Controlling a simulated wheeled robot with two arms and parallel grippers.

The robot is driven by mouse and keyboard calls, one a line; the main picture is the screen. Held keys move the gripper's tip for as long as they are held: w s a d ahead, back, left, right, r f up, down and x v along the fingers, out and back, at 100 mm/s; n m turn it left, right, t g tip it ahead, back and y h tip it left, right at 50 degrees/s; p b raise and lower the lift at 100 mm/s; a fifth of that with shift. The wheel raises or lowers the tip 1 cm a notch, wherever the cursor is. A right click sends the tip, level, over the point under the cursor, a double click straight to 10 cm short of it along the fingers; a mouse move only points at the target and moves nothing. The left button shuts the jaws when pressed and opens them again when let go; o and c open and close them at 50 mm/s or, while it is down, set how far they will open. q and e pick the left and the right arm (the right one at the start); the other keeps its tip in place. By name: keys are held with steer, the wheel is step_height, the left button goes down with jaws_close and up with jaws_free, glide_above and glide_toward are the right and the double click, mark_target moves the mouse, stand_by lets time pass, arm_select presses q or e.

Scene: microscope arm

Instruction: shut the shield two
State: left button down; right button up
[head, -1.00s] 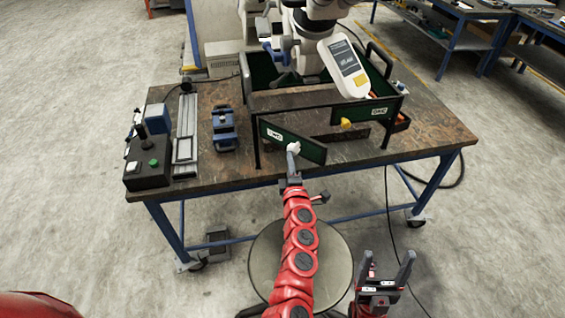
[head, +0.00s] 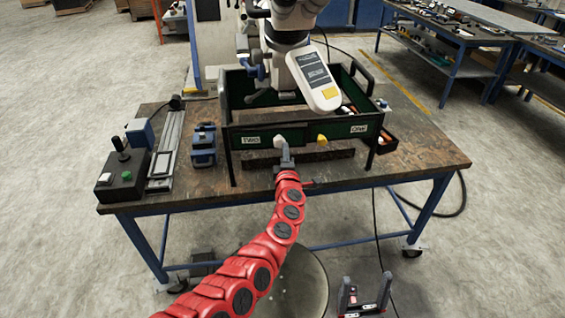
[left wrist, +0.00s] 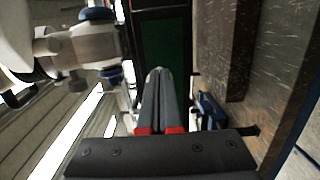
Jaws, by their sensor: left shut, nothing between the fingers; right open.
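Shield two is the green panel labelled TWO (head: 250,140) on the front left of the dark frame around the microscope. It stands upright and looks in line with the shield labelled ONE (head: 358,129) beside it. My left gripper (head: 284,150) is shut and empty, its tips at the pale knob (head: 280,141) of shield two. Whether they touch or just hover is unclear. In the left wrist view the shut fingers (left wrist: 158,75) point at the green panel (left wrist: 163,45). My right gripper (head: 365,292) is open and empty, low in front of the table.
The microscope (head: 285,50) hangs over the frame, with a white handset (head: 314,76) in front. A yellow knob (head: 321,140) is right of the pale one. A blue block (head: 203,145) and a joystick box (head: 121,177) sit on the left of the table (head: 420,158).

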arm_select(q)
steer(key=shift+w+d+b, duration=0.25)
steer(key=shift+w+b, duration=0.2)
steer(key=shift+w, duration=0.3)
steer(key=shift+r, duration=0.15)
steer(key=shift+w, duration=0.1)
